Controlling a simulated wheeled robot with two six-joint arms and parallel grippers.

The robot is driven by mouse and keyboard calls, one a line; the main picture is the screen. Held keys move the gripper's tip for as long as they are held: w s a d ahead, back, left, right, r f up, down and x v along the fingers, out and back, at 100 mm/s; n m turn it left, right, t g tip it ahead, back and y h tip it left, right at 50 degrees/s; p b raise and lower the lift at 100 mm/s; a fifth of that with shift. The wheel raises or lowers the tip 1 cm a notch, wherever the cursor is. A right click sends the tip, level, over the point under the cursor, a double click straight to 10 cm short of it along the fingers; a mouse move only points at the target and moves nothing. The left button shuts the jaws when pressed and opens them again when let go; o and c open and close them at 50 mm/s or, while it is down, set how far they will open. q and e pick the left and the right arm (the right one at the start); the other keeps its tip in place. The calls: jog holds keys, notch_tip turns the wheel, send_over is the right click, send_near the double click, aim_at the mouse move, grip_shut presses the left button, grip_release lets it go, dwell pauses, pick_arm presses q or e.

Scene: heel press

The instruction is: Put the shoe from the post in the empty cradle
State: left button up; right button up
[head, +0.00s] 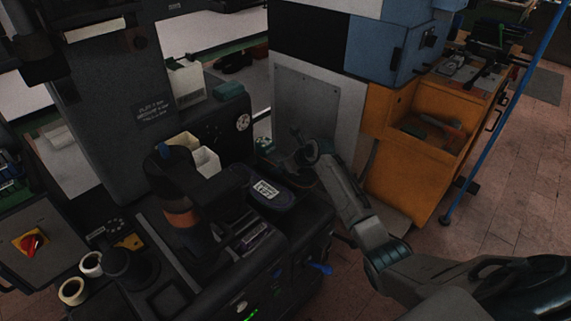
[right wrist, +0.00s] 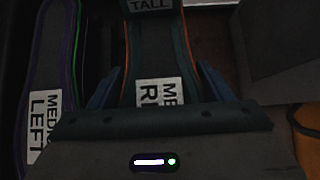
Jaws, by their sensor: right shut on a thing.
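My right gripper (right wrist: 160,95) is shut on a dark shoe (right wrist: 181,62) with orange edging and a white label that reads "MED" and "RI". One finger lies on each side of it. In the head view my right gripper (head: 303,155) is small and dark at the machine's right side, and the shoe there is hard to make out. A second dark piece, labelled LEFT (head: 265,192), lies on the machine; it shows with purple edging (right wrist: 42,75) left of the held shoe in the right wrist view. I cannot make out an empty cradle. My left gripper is not in view.
A "TALL" label (right wrist: 151,4) is at the top of the right wrist view. A dark upright part with an orange band (head: 182,215) stands left of the LEFT piece. A grey panel (head: 305,100) stands behind my right gripper. An orange cabinet (head: 400,170) stands to the right.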

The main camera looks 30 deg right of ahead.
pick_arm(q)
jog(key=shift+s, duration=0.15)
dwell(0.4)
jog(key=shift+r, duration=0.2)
pick_arm(e)
jog(key=shift+f, duration=0.4)
jog(key=o, duration=1.6)
jog(key=shift+f, duration=0.1)
jog(key=shift+s+f, duration=0.1)
jog(key=shift+f, duration=0.05)
jog(key=shift+s+d+r+p, duration=0.15)
jog(key=shift+s+r+p, duration=0.15)
jog(key=shift+r, duration=0.15)
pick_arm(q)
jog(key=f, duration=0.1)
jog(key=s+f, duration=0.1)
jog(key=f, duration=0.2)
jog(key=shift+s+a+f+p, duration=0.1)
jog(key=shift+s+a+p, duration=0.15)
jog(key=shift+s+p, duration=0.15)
pick_arm(e)
jog(key=v, duration=0.9)
jog(key=shift+s+r, duration=0.2)
jog(key=shift+r, duration=0.15)
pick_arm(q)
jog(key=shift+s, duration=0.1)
pick_arm(e)
jog(key=shift+f, duration=0.1)
